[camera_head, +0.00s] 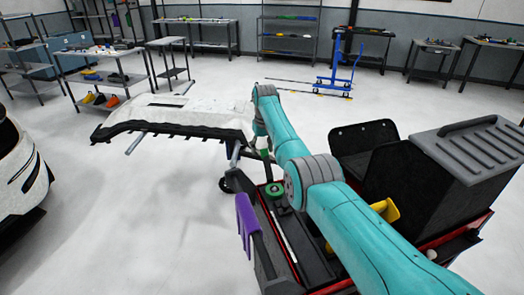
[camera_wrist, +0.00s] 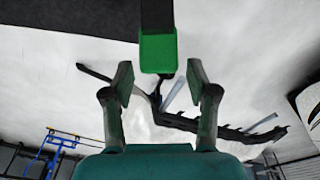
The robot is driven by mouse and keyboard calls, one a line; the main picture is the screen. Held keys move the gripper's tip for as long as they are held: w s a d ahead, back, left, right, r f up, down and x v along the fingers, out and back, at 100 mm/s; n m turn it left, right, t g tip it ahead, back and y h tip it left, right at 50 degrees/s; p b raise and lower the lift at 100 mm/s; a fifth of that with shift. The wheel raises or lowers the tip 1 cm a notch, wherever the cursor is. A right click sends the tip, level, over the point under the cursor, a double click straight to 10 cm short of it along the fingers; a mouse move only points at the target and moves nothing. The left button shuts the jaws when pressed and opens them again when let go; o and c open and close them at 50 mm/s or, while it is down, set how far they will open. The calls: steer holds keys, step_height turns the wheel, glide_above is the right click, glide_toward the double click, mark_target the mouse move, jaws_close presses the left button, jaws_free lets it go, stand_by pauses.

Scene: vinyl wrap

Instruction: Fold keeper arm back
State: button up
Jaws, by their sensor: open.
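A black bar with a bright green block (camera_wrist: 158,53) on its end comes in from the top of the wrist view. I take it for the keeper arm, though its pivot is out of view. My gripper (camera_wrist: 160,82) is open, one finger on each side of the space just below the block. The block's lower end reaches near fingertip level, and no contact shows. In the head view my arm hides most of the gripper; a small green patch (camera_head: 265,153) shows beside the wrist, perhaps the same block.
A white bumper panel (camera_head: 180,110) with a black lower edge is held on a stand left of my arm. A tool cart (camera_head: 285,245) with a purple holder (camera_head: 247,220) is close below. A car (camera_head: 20,175) stands at left. Open floor lies between.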

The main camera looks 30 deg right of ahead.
step_height(320, 180, up, 11)
steer(key=s, duration=0.1)
steer(key=shift+s+a+f, duration=0.15)
steer(key=shift+a+f, duration=0.05)
steer(key=shift+a, duration=0.1)
stand_by(0.4)
